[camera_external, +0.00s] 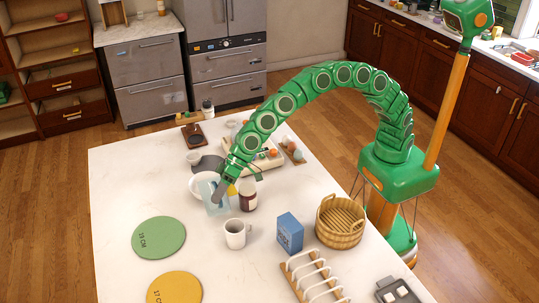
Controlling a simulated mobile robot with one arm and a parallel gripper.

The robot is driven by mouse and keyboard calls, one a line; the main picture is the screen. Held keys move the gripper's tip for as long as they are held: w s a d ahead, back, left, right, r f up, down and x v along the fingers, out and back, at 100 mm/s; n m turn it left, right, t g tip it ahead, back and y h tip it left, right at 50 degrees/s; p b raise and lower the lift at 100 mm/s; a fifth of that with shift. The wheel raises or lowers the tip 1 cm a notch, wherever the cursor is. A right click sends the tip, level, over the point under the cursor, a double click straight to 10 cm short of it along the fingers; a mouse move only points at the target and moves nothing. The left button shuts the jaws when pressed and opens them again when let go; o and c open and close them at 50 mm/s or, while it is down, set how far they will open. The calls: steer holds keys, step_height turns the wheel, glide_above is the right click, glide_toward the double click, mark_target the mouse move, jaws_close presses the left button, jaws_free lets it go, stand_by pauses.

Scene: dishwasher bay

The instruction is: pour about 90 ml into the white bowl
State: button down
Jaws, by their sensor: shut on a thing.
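The white bowl (197,181) sits on the white table, left of my gripper and partly hidden behind what it holds. My gripper (221,190) reaches down from the green arm and is shut on a clear, light-blue container (211,208), perhaps a jug. The container overlaps the bowl's front right edge in the picture. I cannot tell its tilt, how full it is, or whether it touches the bowl. The bowl's contents are too small to make out.
A dark red jar (248,199) stands close on the right, and a white mug (236,234) in front. A blue box (289,233), wooden basket (341,221) and white rack (314,277) stand farther right. Flat green (159,238) and yellow (174,289) discs lie front left.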

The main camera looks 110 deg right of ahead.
mark_target(214, 182)
steer(key=shift+d+r+m+y, duration=0.15)
steer(key=shift+d+r+y, duration=0.1)
steer(key=shift+r, duration=0.25)
steer(key=shift+d+r+m+y, duration=0.15)
steer(key=shift+r+y, duration=0.1)
steer(key=shift+r, duration=0.2)
steer(key=shift+d+m+y+b, duration=0.3)
steer(key=shift+d+y+b, duration=0.2)
steer(key=shift+d+y, duration=0.1)
steer(key=shift+d+r+m+y, duration=0.3)
steer(key=shift+d+r+y, duration=0.1)
steer(key=shift+r, duration=0.05)
steer(key=shift+t+b, duration=0.3)
steer(key=shift+b, duration=0.25)
steer(key=shift+d+r+y+b, duration=0.25)
steer(key=shift+r+y+b, duration=0.15)
steer(key=shift+b, duration=0.25)
steer(key=shift+d, duration=0.1)
steer(key=shift+d+r+m+y+b, duration=0.3)
steer(key=shift+d+r+m+b, duration=0.2)
steer(key=shift+b, duration=0.2)
steer(key=shift+d+r+y+b, duration=0.2)
steer(key=shift+y+b, duration=0.1)
steer(key=shift+b, duration=1.15)
